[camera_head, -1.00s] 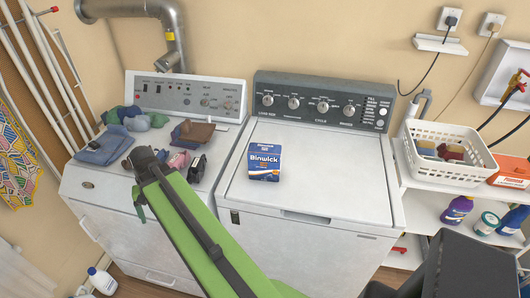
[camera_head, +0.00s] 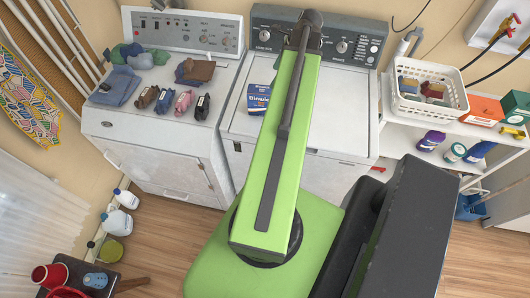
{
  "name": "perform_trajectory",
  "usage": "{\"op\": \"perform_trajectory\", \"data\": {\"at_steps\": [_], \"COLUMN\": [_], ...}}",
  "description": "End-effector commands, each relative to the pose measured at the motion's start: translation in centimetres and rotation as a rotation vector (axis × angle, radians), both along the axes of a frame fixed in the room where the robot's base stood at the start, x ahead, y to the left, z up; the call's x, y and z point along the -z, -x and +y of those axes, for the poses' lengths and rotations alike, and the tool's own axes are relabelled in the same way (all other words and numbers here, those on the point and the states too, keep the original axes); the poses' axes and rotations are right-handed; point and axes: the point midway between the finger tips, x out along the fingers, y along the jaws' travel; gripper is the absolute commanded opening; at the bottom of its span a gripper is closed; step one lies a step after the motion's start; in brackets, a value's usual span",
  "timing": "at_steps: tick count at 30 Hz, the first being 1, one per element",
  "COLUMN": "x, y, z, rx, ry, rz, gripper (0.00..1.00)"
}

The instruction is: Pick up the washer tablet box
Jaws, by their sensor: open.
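The washer tablet box (camera_head: 258,98), blue with an orange and white label reading Binwick, stands on the white lid of the right-hand washer (camera_head: 232,122). It is near the lid's left edge. My green arm reaches up the picture just right of the box and hides part of the lid. The arm's dark far end lies over the washer's control panel (camera_head: 350,42). My gripper itself does not show; the arm hides what is beneath it. Nothing is seen touching the box.
A left-hand machine (camera_head: 150,130) holds folded cloths (camera_head: 115,87) and several small rolled items (camera_head: 184,100). A white basket (camera_head: 455,102) and an orange box (camera_head: 482,110) stand on the right shelf. Bottles (camera_head: 120,222) and a dark stool (camera_head: 125,283) stand at lower left.

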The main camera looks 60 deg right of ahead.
Motion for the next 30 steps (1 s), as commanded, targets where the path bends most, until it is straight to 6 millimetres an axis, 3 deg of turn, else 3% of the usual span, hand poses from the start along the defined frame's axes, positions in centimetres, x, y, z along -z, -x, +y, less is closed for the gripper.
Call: {"op": "perform_trajectory", "data": {"at_steps": [12,22,30], "x": [9.5,10.7,15.0], "y": [-3.3,-4.1,-5.9], "z": [1.3,1.6,2.0], "rx": [-0.004,-0.002,-0.002], "ry": [0.002,0.001,0.001], "rz": [0.0,0.001,0.001], "gripper": [0.8,0.8,0.8]}}
